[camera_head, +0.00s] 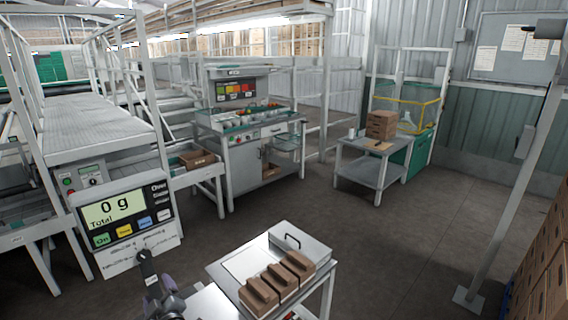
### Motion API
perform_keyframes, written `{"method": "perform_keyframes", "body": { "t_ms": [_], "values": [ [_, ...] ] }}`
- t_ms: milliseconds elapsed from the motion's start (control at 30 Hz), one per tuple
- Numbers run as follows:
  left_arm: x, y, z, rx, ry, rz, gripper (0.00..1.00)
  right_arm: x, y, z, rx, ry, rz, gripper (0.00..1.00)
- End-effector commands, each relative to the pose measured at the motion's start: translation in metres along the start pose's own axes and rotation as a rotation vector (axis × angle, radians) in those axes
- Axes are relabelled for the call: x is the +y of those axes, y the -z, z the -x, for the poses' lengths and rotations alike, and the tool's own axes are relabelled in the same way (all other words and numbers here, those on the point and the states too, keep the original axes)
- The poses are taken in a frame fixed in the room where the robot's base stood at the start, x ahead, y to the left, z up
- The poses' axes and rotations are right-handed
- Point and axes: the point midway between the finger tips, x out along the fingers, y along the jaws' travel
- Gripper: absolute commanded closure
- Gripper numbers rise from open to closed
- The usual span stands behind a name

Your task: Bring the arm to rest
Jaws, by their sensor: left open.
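My left gripper (148,268) is at the bottom left, a dark and grey shape seen small and partly cut off by the bottom edge. It is open, with nothing seen in it. It is in front of the scale display (124,213), which reads 0 g, and left of the steel table (246,262) with brown boxes. My right gripper is not in view.
Several brown cardboard boxes (278,283) sit in a row on the steel table. A grey side table (362,170) with boxes stands farther back. Stacked cartons (545,262) fill the right edge. The floor (410,240) between is clear.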

Motion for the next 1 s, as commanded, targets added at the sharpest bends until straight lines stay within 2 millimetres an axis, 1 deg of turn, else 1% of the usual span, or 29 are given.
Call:
{"method": "perform_keyframes", "body": {
  "t_ms": [33, 67, 167, 267, 300, 367, 400, 467, 500, 567, 600, 667, 700, 833, 867, 900, 967, 1000],
  "values": [
    [-0.016, -0.005, 0.007, -0.055, -0.017, -0.044, 0.28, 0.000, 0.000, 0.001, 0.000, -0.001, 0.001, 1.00],
    [-0.022, -0.010, 0.013, -0.096, -0.032, -0.071, 0.28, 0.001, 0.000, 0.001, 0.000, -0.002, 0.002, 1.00],
    [-0.045, -0.027, 0.044, -0.264, -0.092, -0.194, 0.28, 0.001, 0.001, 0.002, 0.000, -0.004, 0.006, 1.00],
    [-0.068, -0.048, 0.095, -0.466, -0.161, -0.355, 0.28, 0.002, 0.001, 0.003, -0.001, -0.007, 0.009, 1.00],
    [-0.078, -0.056, 0.120, -0.552, -0.189, -0.427, 0.28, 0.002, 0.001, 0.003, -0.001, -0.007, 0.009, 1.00],
    [-0.095, -0.065, 0.161, -0.681, -0.228, -0.539, 0.28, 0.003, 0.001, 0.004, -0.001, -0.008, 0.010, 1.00],
    [-0.105, -0.070, 0.188, -0.761, -0.252, -0.611, 0.28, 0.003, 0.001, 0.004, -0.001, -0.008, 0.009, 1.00],
    [-0.121, -0.073, 0.226, -0.870, -0.280, -0.710, 0.28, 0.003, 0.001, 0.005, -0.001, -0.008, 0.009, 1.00],
    [-0.131, -0.073, 0.250, -0.934, -0.296, -0.771, 0.28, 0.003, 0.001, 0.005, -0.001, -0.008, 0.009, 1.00],
    [-0.145, -0.071, 0.282, -1.021, -0.317, -0.854, 0.28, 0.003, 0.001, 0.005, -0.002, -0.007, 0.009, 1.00],
    [-0.153, -0.069, 0.302, -1.073, -0.329, -0.903, 0.28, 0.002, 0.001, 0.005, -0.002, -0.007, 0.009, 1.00],
    [-0.166, -0.064, 0.329, -1.145, -0.346, -0.976, 0.28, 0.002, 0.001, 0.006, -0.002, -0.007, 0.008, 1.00],
    [-0.173, -0.060, 0.347, -1.191, -0.357, -1.022, 0.28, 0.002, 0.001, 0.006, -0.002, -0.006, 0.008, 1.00],
    [-0.197, -0.040, 0.399, -1.327, -0.386, -1.164, 0.28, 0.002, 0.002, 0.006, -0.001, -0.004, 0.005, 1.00],
    [-0.190, -0.028, 0.402, -1.332, -0.387, -1.171, 0.28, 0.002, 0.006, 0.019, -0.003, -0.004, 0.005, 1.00],
    [-0.179, -0.017, 0.400, -1.325, -0.385, -1.164, 0.28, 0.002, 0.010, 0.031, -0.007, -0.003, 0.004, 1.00],
    [-0.170, -0.006, 0.400, -1.325, -0.384, -1.162, 0.28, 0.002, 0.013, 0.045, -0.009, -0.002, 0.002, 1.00],
    [-0.164, 0.002, 0.401, -1.324, -0.384, -1.161, 0.28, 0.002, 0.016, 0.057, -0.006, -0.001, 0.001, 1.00]
  ]
}}
